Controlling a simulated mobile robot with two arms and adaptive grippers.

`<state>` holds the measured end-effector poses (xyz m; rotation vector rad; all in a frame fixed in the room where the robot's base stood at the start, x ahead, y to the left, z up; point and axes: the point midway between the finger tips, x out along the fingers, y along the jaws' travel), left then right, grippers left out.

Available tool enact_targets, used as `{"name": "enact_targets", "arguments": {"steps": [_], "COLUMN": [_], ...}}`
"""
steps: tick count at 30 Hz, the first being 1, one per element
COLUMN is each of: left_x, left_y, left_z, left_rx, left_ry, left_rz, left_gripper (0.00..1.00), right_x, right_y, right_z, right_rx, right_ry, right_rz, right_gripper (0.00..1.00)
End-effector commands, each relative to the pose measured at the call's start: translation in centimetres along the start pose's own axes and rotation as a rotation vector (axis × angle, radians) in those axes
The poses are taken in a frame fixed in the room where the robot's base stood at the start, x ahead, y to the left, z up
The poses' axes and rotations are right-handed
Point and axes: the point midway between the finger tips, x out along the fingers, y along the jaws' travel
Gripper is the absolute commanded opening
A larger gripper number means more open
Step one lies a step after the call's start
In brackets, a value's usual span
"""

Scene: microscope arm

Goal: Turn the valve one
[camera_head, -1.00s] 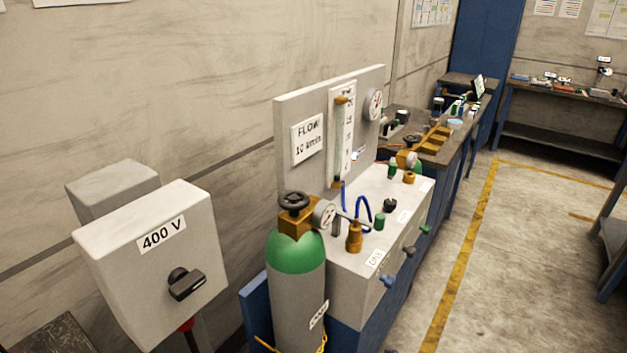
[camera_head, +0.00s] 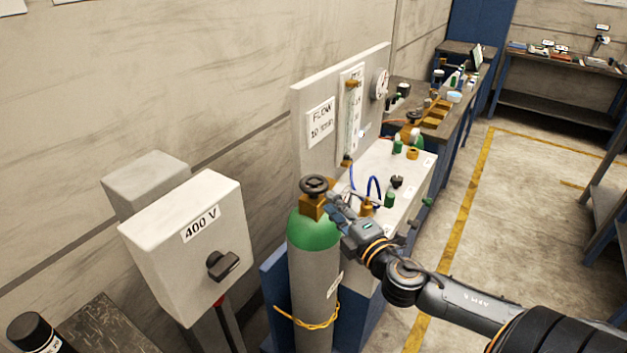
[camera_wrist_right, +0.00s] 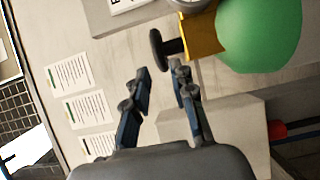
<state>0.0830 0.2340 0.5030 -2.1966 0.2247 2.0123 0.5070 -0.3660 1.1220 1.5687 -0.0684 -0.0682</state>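The gas cylinder (camera_head: 314,270) has a green shoulder and a brass valve block with a dark round handwheel (camera_head: 314,184) on top. In the right wrist view the handwheel (camera_wrist_right: 156,49) lies ahead of the fingertips, beside the brass block (camera_wrist_right: 204,32). My right gripper (camera_head: 335,204) is just right of the brass block in the head view and hides the cylinder's gauge there. In the wrist view its fingers (camera_wrist_right: 160,78) are apart with nothing between them. Contact with the handwheel does not show. My left gripper is not in view.
A grey 400 V box (camera_head: 190,250) with a dark rotary switch (camera_head: 222,265) stands left of the cylinder. The flow panel (camera_head: 312,90) and a white bench box (camera_head: 385,160) with fittings and blue hoses stand behind. Open floor (camera_head: 540,220) lies at right.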

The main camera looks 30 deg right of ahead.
Motion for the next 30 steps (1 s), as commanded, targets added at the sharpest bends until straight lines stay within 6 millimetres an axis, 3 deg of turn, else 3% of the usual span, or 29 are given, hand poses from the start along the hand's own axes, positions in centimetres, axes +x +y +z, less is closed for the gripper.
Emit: {"name": "enact_targets", "arguments": {"steps": [9,15,29,30], "left_x": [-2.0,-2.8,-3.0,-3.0], "left_y": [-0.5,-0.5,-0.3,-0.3], "left_z": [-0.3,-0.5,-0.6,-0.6], "left_rx": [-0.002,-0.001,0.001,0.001], "left_ry": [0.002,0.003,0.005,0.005], "left_rz": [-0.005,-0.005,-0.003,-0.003], "left_gripper": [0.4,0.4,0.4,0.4], "right_x": [5.5,8.1,9.3,9.3], "right_y": [0.4,0.2,0.0,0.0], "right_z": [0.1,0.1,0.0,0.0], "right_rx": [0.0,0.001,0.0,0.0], "right_ry": [-0.002,-0.002,0.0,0.0], "right_rz": [0.002,0.001,-0.001,-0.001], "right_gripper": [0.25,0.25,0.25,0.2]}}
